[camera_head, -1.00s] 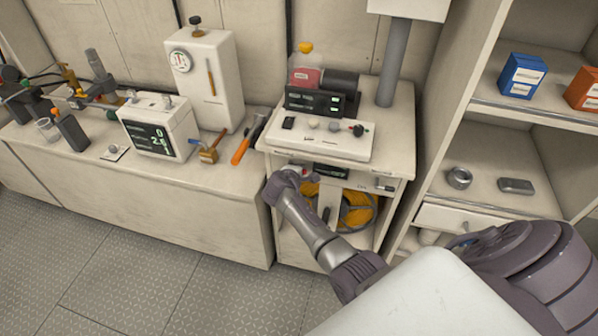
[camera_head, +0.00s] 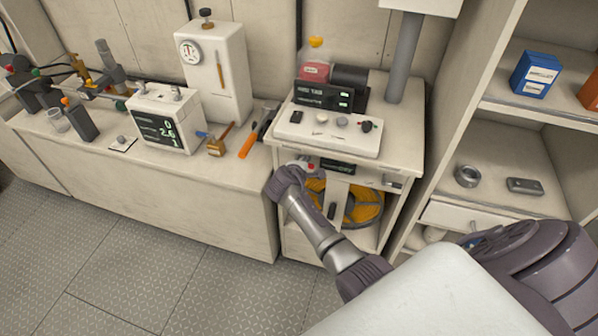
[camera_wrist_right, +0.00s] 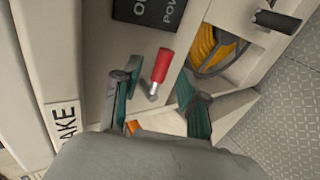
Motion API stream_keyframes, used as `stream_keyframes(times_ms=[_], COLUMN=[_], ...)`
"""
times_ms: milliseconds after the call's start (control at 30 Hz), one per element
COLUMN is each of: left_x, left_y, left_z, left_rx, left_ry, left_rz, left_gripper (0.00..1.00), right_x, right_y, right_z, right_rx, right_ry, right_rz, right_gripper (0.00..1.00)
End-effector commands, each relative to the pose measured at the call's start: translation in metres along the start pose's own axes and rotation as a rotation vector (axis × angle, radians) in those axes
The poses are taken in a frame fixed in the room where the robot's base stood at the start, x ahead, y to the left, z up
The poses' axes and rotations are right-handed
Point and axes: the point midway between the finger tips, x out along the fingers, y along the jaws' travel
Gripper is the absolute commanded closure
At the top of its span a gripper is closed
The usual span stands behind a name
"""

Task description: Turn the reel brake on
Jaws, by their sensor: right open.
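The brake lever, a red handle on a short metal stem (camera_wrist_right: 161,66), stands out from a pale panel in the right wrist view. My right gripper (camera_wrist_right: 156,82) is open, with one green-padded finger on each side of the lever. I cannot tell whether either finger touches it. A label ending in "AKE" (camera_wrist_right: 66,127) is partly cut off at the left. In the head view, my right gripper (camera_head: 291,174) is at the upper front of the reel cabinet, where red shows beside it. The yellow-orange reel (camera_head: 364,207) sits inside the cabinet. My left gripper is out of view.
A control box (camera_head: 329,133) with knobs stands on the cabinet top. A bench with a gauge unit (camera_head: 213,68) and an orange-handled tool (camera_head: 248,146) lies left. Shelves with a blue box (camera_head: 535,75) stand right. A black handle (camera_wrist_right: 277,21) projects near the reel.

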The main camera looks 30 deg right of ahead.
Motion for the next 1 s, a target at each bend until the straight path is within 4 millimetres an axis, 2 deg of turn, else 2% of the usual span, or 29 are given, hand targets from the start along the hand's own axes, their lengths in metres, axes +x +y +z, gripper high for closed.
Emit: stream_keyframes(times_ms=[300, 500, 667, 1000], left_x=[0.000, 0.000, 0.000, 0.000], left_y=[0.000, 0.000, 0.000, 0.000], left_z=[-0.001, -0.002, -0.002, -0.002], left_rx=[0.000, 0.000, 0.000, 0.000], left_ry=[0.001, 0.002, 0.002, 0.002], left_rz=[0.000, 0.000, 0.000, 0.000], left_gripper=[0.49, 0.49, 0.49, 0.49], right_x=[-0.066, -0.094, -0.101, -0.102], right_y=[-0.002, -0.001, -0.001, -0.001], right_z=[-0.001, -0.001, 0.000, 0.000], right_rx=[0.001, -0.001, 0.000, -0.001], right_ry=[0.003, 0.002, 0.001, 0.001], right_rz=[-0.002, -0.001, -0.002, -0.002], right_gripper=[0.58, 0.58, 0.58, 0.58])
